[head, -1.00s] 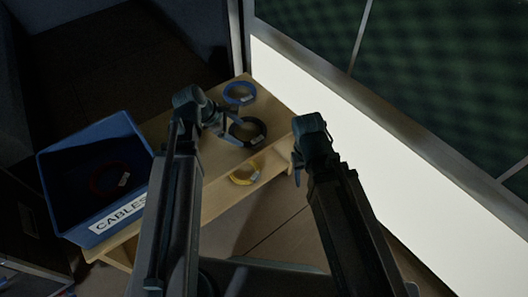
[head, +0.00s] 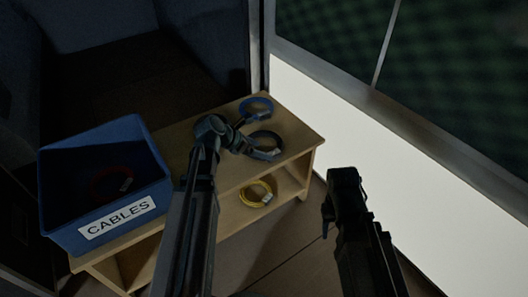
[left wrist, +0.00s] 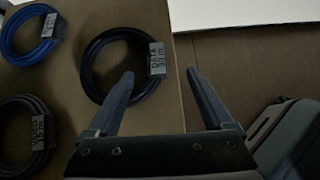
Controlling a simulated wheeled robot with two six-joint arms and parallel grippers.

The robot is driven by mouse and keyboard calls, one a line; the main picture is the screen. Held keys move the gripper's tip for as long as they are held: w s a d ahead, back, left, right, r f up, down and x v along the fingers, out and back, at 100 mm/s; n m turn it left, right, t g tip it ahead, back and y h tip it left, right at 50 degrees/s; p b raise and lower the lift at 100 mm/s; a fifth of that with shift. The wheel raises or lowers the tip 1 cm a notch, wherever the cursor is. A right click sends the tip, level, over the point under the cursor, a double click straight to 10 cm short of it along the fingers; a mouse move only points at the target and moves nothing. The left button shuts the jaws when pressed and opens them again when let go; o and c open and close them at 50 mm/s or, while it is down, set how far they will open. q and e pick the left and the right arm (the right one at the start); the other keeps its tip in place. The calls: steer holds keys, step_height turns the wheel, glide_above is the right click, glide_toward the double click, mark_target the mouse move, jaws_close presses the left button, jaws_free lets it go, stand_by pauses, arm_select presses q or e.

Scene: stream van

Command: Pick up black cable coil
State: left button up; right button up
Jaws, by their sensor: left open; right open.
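The black cable coil (head: 262,134) lies on the top of the wooden bench near its right end. In the left wrist view this dark coil (left wrist: 91,65) has a pale printed tag (left wrist: 157,59) on its right side. My left gripper (head: 258,140) is open at the coil. In the left wrist view its fingers (left wrist: 161,84) are apart; the left finger overlaps the coil's lower right edge, and the tag lies between and beyond the fingertips. I cannot tell whether they touch. My right gripper (head: 330,205) is open and empty, right of the bench.
A blue coil (head: 257,101) lies behind the black one. Another dark coil (left wrist: 20,136) shows in the left wrist view. A yellow coil (head: 247,194) sits on the lower shelf. A blue bin labelled CABLES (head: 62,218), holding a dark red coil (head: 104,184), stands left on the bench (head: 232,172).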

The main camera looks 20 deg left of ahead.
mark_target(273, 152)
arm_select(q)
steer(key=shift+b+x, duration=0.65)
steer(key=shift+x, duration=0.85)
arm_select(e)
steer(key=shift+f, duration=1.05)
arm_select(q)
steer(key=shift+w+f, duration=0.1)
arm_select(e)
steer(key=shift+f, duration=0.1)
arm_select(q)
steer(key=b+x, duration=0.2)
steer(key=x, duration=0.1)
steer(key=b+x, duration=0.1)
steer(key=shift+w+a, duration=0.2)
steer(key=shift+w, duration=0.2)
steer(key=shift+w+d+f, duration=0.25)
steer(key=shift+r, duration=0.1)
arm_select(e)
step_height(273, 152, down, 3)
steer(key=shift+f, duration=0.1)
arm_select(q)
jaws_close()
